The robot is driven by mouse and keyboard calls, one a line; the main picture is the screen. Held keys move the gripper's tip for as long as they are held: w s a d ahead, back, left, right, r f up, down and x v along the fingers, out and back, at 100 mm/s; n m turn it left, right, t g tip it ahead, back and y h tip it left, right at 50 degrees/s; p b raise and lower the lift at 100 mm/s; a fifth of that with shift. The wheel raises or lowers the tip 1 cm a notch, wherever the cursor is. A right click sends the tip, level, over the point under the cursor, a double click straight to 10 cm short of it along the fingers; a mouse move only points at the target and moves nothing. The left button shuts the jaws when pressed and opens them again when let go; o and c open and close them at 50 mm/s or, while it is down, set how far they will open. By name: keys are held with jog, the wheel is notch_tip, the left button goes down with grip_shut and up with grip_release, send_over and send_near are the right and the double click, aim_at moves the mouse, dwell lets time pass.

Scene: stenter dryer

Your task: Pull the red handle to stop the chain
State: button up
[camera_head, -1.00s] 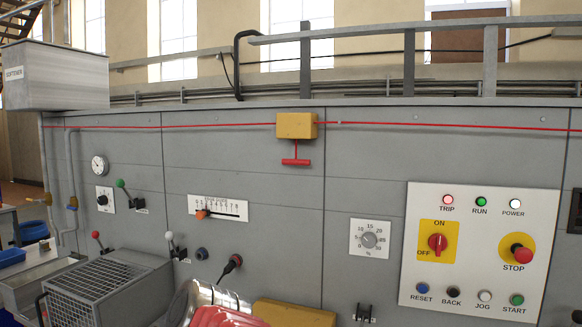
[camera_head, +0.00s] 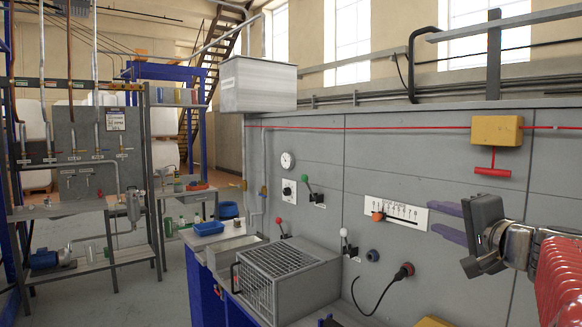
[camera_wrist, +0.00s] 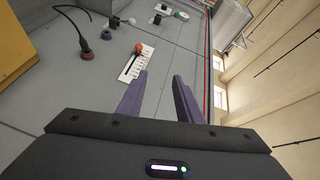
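The red T-shaped handle (camera_head: 493,171) hangs below a yellow box (camera_head: 497,130) at the right of the head view. A red cord (camera_head: 380,128) runs along the grey panel to this box. My gripper (camera_head: 433,217) is open and empty, its two purple fingers pointing left, lower than the handle and left of it in the picture. It is apart from the handle; the depth between them is hard to judge. The wrist view shows the open fingers (camera_wrist: 160,76) with a gap between them, and the red cord (camera_wrist: 208,85) beyond. The handle is not seen there.
A white scale with an orange pointer (camera_head: 377,216) lies near my fingers in the picture. Levers, a gauge (camera_head: 287,160) and a plug cable sit on the panel. A mesh-topped box (camera_head: 283,262) juts out below. Floor at left (camera_head: 170,290) is clear.

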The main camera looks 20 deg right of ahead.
aim_at(495, 174)
jog(key=s+d+r+m+h, duration=0.2)
jog(key=s+d+r, duration=0.1)
jog(key=s+d, duration=0.2)
jog(key=s+d+r+m+h, duration=0.2)
jog(key=s+d+r+h, duration=0.1)
jog(key=d, duration=0.5)
jog(key=shift+s+r+t+h, duration=0.3)
jog(key=shift+s+t, duration=0.1)
jog(key=shift+s, duration=0.5)
jog(key=shift+w+d, duration=0.1)
jog(key=x, duration=1.3)
jog(key=shift+w+d, duration=0.15)
jog(key=shift+w, duration=0.15)
grip_shut()
